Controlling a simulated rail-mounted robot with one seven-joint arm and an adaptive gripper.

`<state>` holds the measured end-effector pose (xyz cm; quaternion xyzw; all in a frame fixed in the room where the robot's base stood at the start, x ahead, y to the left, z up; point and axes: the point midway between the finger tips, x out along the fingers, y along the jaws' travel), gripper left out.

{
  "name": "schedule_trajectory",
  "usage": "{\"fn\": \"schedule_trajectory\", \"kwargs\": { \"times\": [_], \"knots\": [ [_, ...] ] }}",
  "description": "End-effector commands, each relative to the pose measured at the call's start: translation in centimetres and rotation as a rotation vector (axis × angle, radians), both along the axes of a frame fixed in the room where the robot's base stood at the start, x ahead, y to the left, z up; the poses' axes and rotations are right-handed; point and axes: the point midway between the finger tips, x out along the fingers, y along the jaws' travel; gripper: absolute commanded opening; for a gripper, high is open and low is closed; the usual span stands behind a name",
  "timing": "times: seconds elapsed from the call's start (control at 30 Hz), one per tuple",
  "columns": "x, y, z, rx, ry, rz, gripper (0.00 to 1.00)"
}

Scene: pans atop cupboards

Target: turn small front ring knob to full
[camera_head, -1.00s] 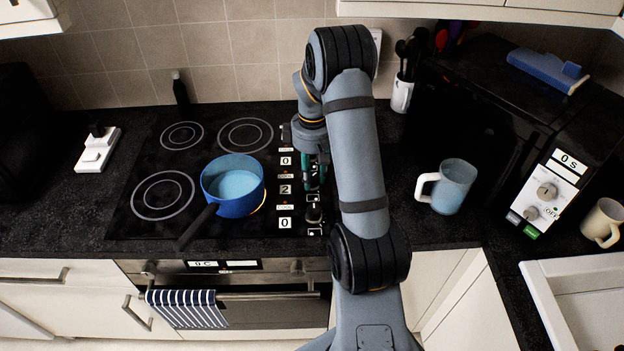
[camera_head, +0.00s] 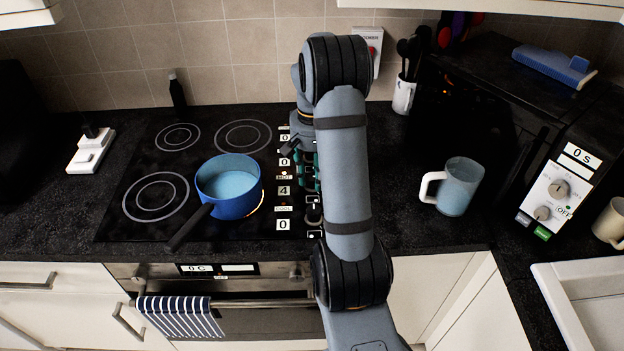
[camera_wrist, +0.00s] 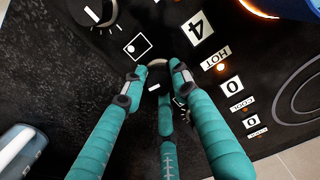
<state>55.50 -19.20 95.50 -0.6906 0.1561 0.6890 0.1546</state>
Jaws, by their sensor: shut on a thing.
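The knob (camera_wrist: 157,63) is a small dark dial with a pale rim, mostly hidden between my fingers in the wrist view. My gripper (camera_wrist: 160,78) has teal fingers with dark tips closed around it. In the head view my gripper (camera_head: 308,172) is over the control strip at the hob's right side, partly hidden by my arm. The display beside the held knob (camera_wrist: 196,28) reads 4, with a HOT label (camera_wrist: 215,58) next to it. The front right ring (camera_wrist: 258,8) glows orange under the blue saucepan (camera_head: 229,187).
Another knob (camera_wrist: 95,14) sits close to my fingers in the wrist view. Other displays (camera_wrist: 234,86) read 0. The pan's dark handle (camera_head: 190,228) points toward the front edge. A mug (camera_head: 457,187) stands to the right of my arm.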

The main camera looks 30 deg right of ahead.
Motion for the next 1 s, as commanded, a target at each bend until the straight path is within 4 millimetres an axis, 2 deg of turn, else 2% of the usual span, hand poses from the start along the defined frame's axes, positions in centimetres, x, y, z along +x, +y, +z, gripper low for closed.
{"fn": "schedule_trajectory", "kwargs": {
  "times": [0.03, 0.6, 1.0],
  "knots": [
    [-0.45, 0.03, -0.52, 0.004, 0.013, -0.048, 0.02],
    [-0.32, 0.27, -0.51, 0.003, 0.013, -0.570, 0.02],
    [-0.23, 0.45, -0.38, 0.005, 0.014, -0.797, 0.02]
  ]
}}
